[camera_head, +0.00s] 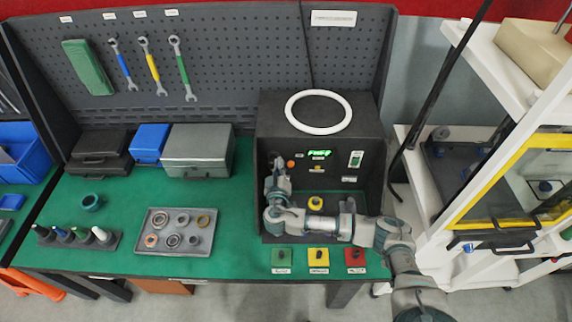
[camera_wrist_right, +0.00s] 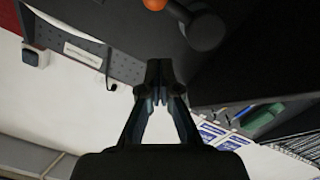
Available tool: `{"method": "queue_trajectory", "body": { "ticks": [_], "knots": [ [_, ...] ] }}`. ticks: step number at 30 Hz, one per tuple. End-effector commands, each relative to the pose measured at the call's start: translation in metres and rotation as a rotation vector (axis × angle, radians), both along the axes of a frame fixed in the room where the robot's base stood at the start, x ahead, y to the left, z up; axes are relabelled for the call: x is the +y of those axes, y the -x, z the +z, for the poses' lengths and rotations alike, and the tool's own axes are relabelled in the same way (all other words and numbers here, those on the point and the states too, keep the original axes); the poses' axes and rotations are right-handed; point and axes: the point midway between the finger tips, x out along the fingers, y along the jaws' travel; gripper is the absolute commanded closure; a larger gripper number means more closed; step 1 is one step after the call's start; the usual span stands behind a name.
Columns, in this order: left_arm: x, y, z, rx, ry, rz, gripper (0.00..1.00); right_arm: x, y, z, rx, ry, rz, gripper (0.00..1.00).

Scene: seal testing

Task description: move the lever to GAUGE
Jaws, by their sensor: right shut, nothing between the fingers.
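The black test box (camera_head: 264,110) stands at the right of the green bench. An orange knob (camera_head: 290,164), apparently the lever's tip, shows at the left of its front panel. In the right wrist view the orange knob (camera_wrist_right: 155,4) is at the top edge, beside a dark round hub (camera_wrist_right: 206,31). My right gripper (camera_head: 278,161) is in front of the panel, just left of the knob. Its fingers (camera_wrist_right: 157,72) are shut and empty, with a visible gap to the knob in the wrist view. The GAUGE label cannot be read. My left gripper is not in view.
A green lit display (camera_head: 319,153) and a yellow ring part (camera_head: 316,203) are inside the box opening. A white ring (camera_head: 318,112) lies on top. Green (camera_head: 281,257), yellow (camera_head: 318,257) and red (camera_head: 355,257) pads line the front edge. A parts tray (camera_head: 178,250) lies left.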

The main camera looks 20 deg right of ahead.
Motion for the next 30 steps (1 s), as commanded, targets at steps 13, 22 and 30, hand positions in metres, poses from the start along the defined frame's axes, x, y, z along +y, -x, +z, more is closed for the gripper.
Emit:
{"method": "queue_trajectory", "body": {
  "ticks": [13, 22, 30],
  "knots": [
    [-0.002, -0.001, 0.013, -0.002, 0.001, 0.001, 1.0, -0.027, -0.015, -0.032, -0.001, 0.001, 0.0, 1.0],
    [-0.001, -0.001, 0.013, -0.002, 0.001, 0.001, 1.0, -0.027, -0.015, -0.034, 0.0, 0.0, 0.0, 1.0],
    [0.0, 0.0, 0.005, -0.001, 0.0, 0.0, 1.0, -0.028, -0.01, -0.038, 0.003, -0.004, 0.0, 1.0]
  ]
}}
